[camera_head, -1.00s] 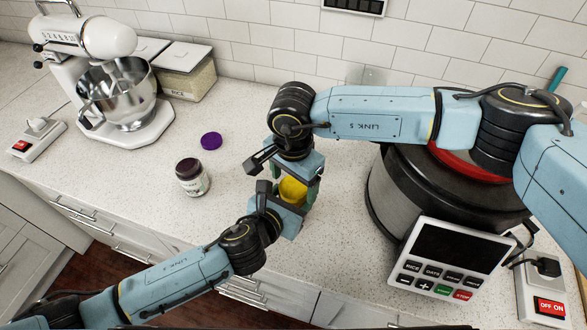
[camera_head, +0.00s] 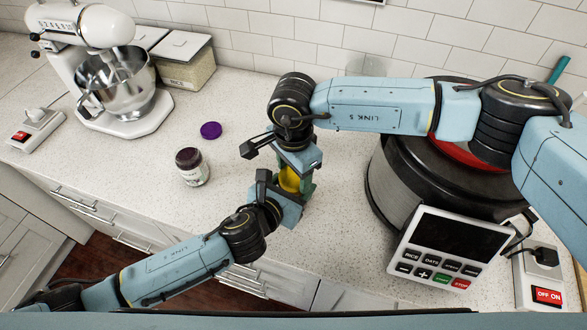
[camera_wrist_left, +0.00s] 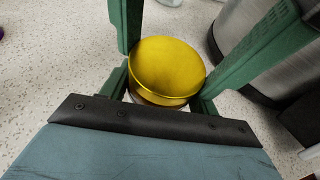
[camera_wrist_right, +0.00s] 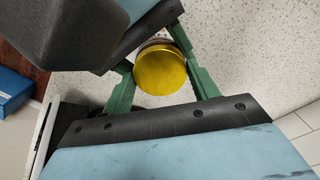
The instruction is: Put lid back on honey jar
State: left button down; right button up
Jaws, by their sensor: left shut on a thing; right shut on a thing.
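The honey jar's gold lid (camera_head: 290,179) shows between my two grippers in the head view. It also shows in the left wrist view (camera_wrist_left: 167,68) and the right wrist view (camera_wrist_right: 160,70). It sits level on top of the honey jar (camera_wrist_right: 155,38), of which only a little shows below the lid. My left gripper (camera_wrist_left: 163,85) is shut around the jar from the front. My right gripper (camera_wrist_right: 160,75) is shut on the lid from above. Most of the jar is hidden by the fingers and the lid.
A dark jar (camera_head: 192,167) with its purple lid (camera_head: 210,130) beside it stands left of my grippers. A stand mixer (camera_head: 115,75) and a rice container (camera_head: 187,65) are at the back left. A large cooker (camera_head: 400,185) stands close on the right.

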pick_arm(q)
jog(key=shift+d+r, duration=0.1)
pick_arm(e)
jog(key=shift+m, duration=0.5)
jog(key=o, duration=1.1)
jog(key=shift+r, duration=0.1)
jog(key=shift+r, duration=2.2)
jog(key=shift+c, duration=0.4)
